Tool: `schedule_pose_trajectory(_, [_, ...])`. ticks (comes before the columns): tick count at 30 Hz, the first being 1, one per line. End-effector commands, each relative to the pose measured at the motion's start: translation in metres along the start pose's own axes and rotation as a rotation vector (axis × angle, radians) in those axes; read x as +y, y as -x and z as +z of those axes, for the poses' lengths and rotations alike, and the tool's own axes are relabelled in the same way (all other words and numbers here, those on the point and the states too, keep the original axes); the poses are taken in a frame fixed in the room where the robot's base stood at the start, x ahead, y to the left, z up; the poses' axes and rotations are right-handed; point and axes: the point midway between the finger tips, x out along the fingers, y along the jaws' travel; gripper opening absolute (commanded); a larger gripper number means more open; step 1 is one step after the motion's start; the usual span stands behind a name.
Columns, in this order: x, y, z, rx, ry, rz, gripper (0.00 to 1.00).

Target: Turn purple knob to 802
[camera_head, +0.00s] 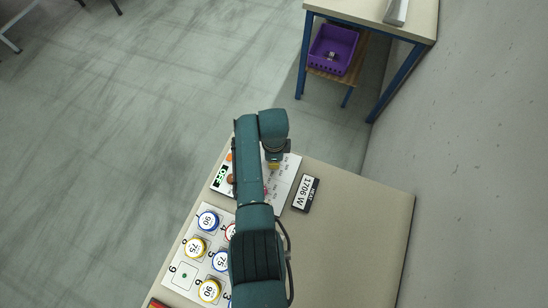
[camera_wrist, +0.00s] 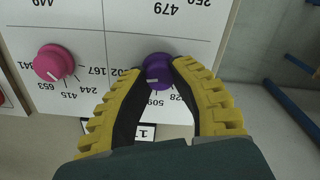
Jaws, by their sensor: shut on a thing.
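The purple knob (camera_wrist: 158,70) is on a white panel (camera_wrist: 120,20) in the wrist view, with a light pointer mark on its face. Printed numbers surround it; 509 reads below it, and others are partly covered by my fingers. My gripper (camera_wrist: 158,72) has its yellow-ribbed fingers on both sides of the knob and is shut on it. In the head view my gripper (camera_head: 274,163) is over the panel (camera_head: 290,172), and the knob is hidden there.
A pink knob (camera_wrist: 53,63) is to the left on the panel. A black display (camera_head: 306,193) reading 1706 W lies beside the panel. A board with several round weights (camera_head: 208,220) is nearer on the table (camera_head: 360,215). A purple basket (camera_head: 333,50) is on a far shelf.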

Motion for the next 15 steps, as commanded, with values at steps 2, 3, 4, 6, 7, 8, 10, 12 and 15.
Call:
schedule_pose_trajectory(2, [0.0016, -0.0029, -0.0001, 0.000, -0.016, 0.003, 0.00])
schedule_pose_trajectory(3, [0.0016, -0.0029, -0.0001, 0.000, -0.022, 0.003, 0.00])
schedule_pose_trajectory(4, [0.0016, -0.0029, -0.0001, 0.000, -0.026, 0.003, 0.00])
schedule_pose_trajectory(6, [0.0017, -0.0030, -0.0001, 0.000, -0.033, 0.003, 0.00])
schedule_pose_trajectory(7, [0.0017, -0.0030, -0.0001, 0.000, -0.035, 0.003, 0.00])
schedule_pose_trajectory(8, [0.0017, -0.0030, -0.0001, 0.000, -0.036, 0.003, 0.00])
schedule_pose_trajectory(10, [0.0017, -0.0030, -0.0001, 0.000, -0.037, 0.004, 0.00])
schedule_pose_trajectory(12, [0.0017, -0.0031, -0.0001, 0.000, -0.037, 0.004, 0.00])
schedule_pose_trajectory(15, [0.0018, -0.0031, -0.0001, 0.000, -0.036, 0.004, 0.00])
